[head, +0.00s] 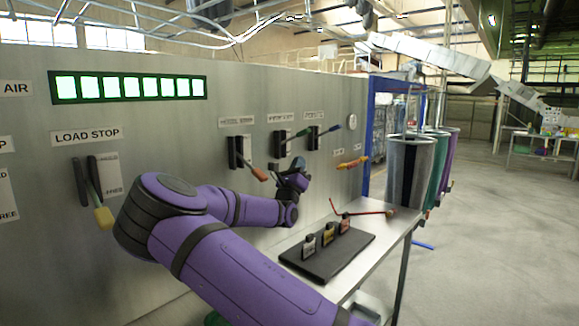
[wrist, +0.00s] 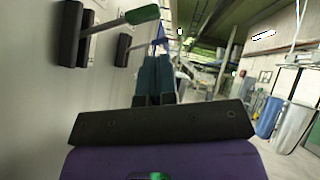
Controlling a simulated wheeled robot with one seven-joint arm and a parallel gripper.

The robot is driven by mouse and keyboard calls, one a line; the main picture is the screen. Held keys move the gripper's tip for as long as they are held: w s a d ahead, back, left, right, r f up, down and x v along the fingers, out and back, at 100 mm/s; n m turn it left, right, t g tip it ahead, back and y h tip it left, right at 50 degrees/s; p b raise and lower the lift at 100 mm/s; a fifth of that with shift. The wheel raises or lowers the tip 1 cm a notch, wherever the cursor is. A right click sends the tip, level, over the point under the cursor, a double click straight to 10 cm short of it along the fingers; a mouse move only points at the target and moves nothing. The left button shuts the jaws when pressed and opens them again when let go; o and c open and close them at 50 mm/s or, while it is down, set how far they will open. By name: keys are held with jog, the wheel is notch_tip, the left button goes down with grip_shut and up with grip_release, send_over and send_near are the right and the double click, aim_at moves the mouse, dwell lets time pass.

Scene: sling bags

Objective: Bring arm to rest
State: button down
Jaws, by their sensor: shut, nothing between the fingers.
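My purple arm (head: 230,265) reaches from the bottom of the head view towards the grey wall panel. My gripper (head: 298,165) is near the panel, below the levers and above the back of the table. In the wrist view its two dark fingertips (wrist: 154,99) are together with nothing between them. A lever with a green handle (wrist: 142,14) shows at the upper left of the wrist view, apart from the fingers.
The panel (head: 215,140) carries levers with yellow (head: 104,217), brown (head: 259,174) and blue (head: 331,128) handles. A table holds a dark board (head: 328,254) with small labelled blocks and a red rod (head: 365,212). Hanging bags (head: 408,170) stand behind. Open floor (head: 510,240) lies right.

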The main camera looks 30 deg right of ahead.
jog(key=s+d+f+m+g+y, duration=0.1)
jog(key=s+d+f+m+g, duration=0.1)
jog(key=s+d+m+g, duration=0.55)
jog(key=s+d+f+m+g+y, duration=0.1)
jog(key=s+d+f+m+g, duration=0.25)
jog(key=s+m+g, duration=0.6)
jog(key=s+a+f+m+g+y, duration=0.2)
jog(key=s+a+m+y, duration=0.2)
jog(key=s+m+y, duration=0.4)
jog(key=s+a+r+m+t+y, duration=0.3)
jog(key=s+a+r+t+y, duration=0.1)
jog(key=s+a, duration=0.6)
jog(key=s+a+r+m+t+y, duration=0.3)
jog(key=s+a+r+t+y, duration=0.1)
jog(key=s+a, duration=0.6)
jog(key=a+r+y, duration=0.1)
jog(key=a+y, duration=0.1)
jog(key=a, duration=0.1)
jog(key=shift+s+a, duration=0.2)
jog(key=shift+d, duration=0.15)
